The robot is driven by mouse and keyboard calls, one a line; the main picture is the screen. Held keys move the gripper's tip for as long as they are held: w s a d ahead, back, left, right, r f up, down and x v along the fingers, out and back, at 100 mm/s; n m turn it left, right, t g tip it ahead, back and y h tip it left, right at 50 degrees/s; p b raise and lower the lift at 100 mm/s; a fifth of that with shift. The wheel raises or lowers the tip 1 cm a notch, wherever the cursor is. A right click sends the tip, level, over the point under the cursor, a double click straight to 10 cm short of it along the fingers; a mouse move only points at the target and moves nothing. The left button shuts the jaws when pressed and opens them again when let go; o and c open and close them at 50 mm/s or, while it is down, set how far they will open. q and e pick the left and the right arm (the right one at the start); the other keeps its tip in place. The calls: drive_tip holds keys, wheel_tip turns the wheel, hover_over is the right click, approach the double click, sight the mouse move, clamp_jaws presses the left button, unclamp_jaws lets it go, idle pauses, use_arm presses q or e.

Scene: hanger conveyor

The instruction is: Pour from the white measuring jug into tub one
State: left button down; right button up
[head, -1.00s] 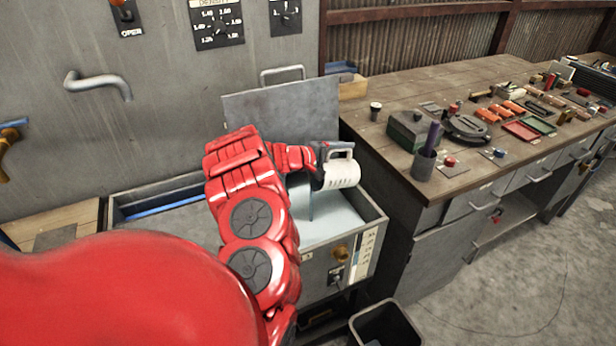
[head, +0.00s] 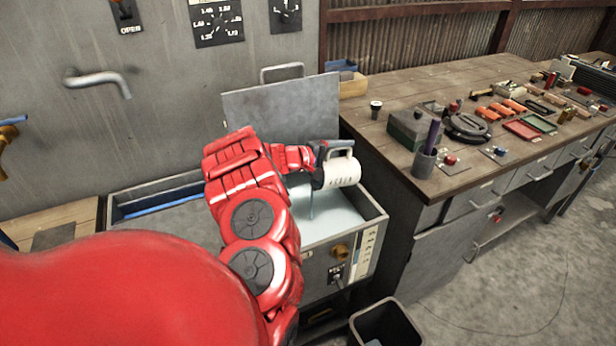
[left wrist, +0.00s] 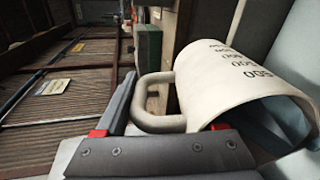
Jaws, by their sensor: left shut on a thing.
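My left gripper (head: 322,162) is shut on the handle of the white measuring jug (head: 343,172). The jug is tipped onto its side above a grey metal tub (head: 375,222), with its mouth low and to the left. A thin stream (head: 310,203) runs from it into the pale liquid (head: 333,222) in the tub. In the left wrist view the jug (left wrist: 235,80) shows its printed scale, with the handle between the fingers (left wrist: 150,130). My red left arm covers part of the tub. I cannot read a tub number. My right gripper is not in view.
A raised grey lid (head: 285,112) stands behind the tub. A workbench (head: 405,95) with tools and small boxes is at the right. A dark bin (head: 385,325) stands on the floor in front. A metal panel with a lever handle (head: 97,80) is behind.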

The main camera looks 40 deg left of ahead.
sight(328, 162)
use_arm(q)
drive_tip(key=shift+s+a+f+t+b, duration=0.1)
drive_tip(key=shift+s+f+t+b, duration=0.15)
drive_tip(key=shift+b, duration=0.4)
drive_tip(key=shift+s+r, duration=0.1)
idle(0.6)
drive_tip(key=shift+s+a+f+t+h+b, duration=0.15)
drive_tip(key=shift+s+f+t+h+b, duration=0.3)
drive_tip(key=shift+b, duration=0.8)
drive_tip(key=shift+r, duration=0.15)
drive_tip(key=shift+s+a+t+b, duration=0.25)
drive_tip(key=shift+s+t+b, duration=0.45)
drive_tip(key=shift+b, duration=0.6)
drive_tip(key=shift+w, duration=0.15)
drive_tip(key=shift+r, duration=0.1)
